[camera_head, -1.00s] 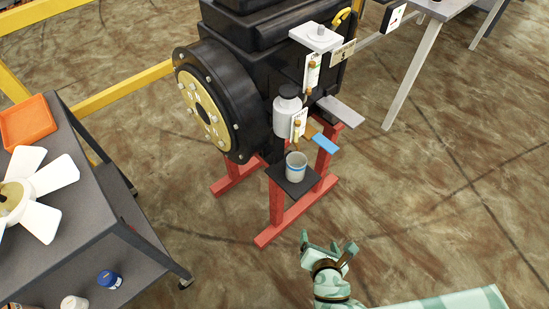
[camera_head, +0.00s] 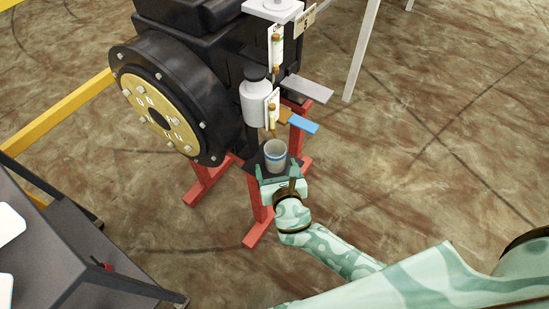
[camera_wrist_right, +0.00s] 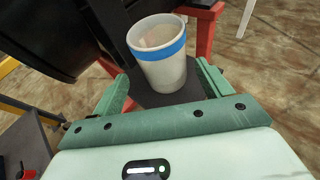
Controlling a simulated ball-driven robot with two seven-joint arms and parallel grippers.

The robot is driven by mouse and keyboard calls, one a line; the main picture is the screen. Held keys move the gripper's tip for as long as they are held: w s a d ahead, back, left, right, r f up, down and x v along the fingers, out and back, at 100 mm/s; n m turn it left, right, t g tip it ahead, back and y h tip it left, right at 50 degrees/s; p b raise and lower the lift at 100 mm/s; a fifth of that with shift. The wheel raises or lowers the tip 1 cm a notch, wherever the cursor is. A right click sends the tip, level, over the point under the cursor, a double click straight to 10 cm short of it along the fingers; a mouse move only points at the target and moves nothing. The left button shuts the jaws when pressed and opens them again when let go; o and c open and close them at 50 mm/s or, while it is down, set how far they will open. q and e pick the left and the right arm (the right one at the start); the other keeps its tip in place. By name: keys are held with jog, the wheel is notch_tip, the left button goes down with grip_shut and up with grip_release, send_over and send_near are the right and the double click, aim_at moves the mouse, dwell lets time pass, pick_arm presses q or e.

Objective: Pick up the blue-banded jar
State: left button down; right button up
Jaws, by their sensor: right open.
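The blue-banded jar (camera_head: 275,154) is a pale grey, open-topped cup with a blue band below its rim. It stands upright on a small dark shelf (camera_head: 256,165) at the front of the black machine. In the right wrist view the jar (camera_wrist_right: 160,56) is straight ahead of my right gripper (camera_wrist_right: 164,88). The green fingers are open and spread to either side of the jar's lower part. Whether they touch it I cannot tell. In the head view my right gripper (camera_head: 279,176) is at the shelf's near side. My left gripper is not in view.
The black machine (camera_head: 190,75) with a yellow round flange stands on red legs (camera_head: 254,235). A dark table (camera_head: 65,265) is at lower left. Floor on the right is clear.

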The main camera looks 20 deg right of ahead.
aim_at(277, 166)
jog(key=b+x, duration=0.1)
jog(key=x, duration=0.1)
jog(key=b+x, duration=0.1)
jog(key=x, duration=0.1)
jog(key=shift+w+d+f, duration=0.1)
jog(key=shift+d+f, duration=0.1)
jog(key=shift+d, duration=0.05)
jog(key=shift+w, duration=0.25)
jog(key=shift+r, duration=0.15)
jog(key=c, duration=1.1)
jog(key=shift+r, duration=0.15)
